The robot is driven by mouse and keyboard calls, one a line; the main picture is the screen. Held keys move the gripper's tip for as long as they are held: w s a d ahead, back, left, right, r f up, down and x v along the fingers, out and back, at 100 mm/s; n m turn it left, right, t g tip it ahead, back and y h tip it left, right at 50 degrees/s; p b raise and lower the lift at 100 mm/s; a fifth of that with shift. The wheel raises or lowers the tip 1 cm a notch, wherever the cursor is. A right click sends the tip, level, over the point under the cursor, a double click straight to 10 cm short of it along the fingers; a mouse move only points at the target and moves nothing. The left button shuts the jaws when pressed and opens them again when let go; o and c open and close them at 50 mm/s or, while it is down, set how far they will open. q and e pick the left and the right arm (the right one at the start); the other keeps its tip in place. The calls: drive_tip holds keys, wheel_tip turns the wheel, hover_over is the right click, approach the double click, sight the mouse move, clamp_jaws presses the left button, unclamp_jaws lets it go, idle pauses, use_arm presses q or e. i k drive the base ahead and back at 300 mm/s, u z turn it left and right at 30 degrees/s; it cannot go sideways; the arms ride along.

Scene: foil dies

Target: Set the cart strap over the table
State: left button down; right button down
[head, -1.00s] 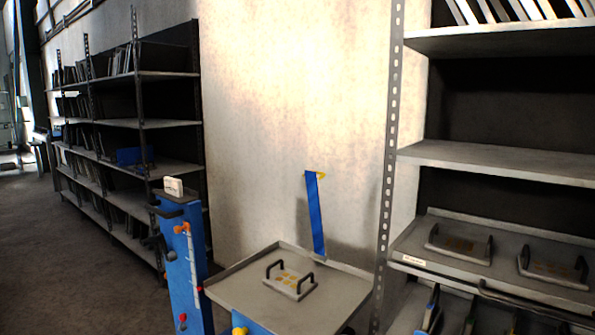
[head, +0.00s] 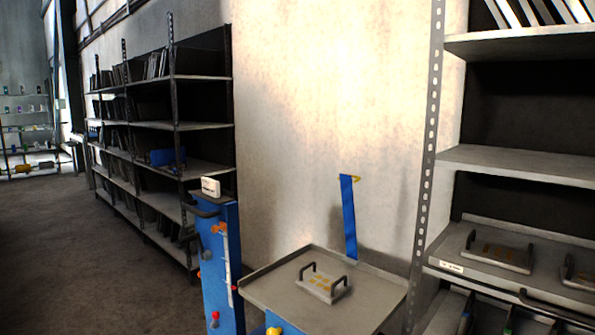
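The cart strap (head: 349,218) is a blue band that stands nearly upright at the back edge of the grey cart table (head: 372,304). A small yellow piece is at its top end. Its lower end meets the rear rim of the table. A die plate (head: 324,286) with two dark handles and yellow marks lies on the table, apart from the strap. Neither of my grippers shows in the head view.
A blue column (head: 219,268) with a white box (head: 211,187) on top stands left of the table. A shelf rack (head: 487,155) with more handled plates is close on the right. Dark shelving (head: 170,126) lines the wall at left. Open floor (head: 90,270) lies at far left.

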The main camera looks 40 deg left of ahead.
sight(351, 258)
drive_tip(key=u, duration=0.55)
drive_tip(key=i, duration=1)
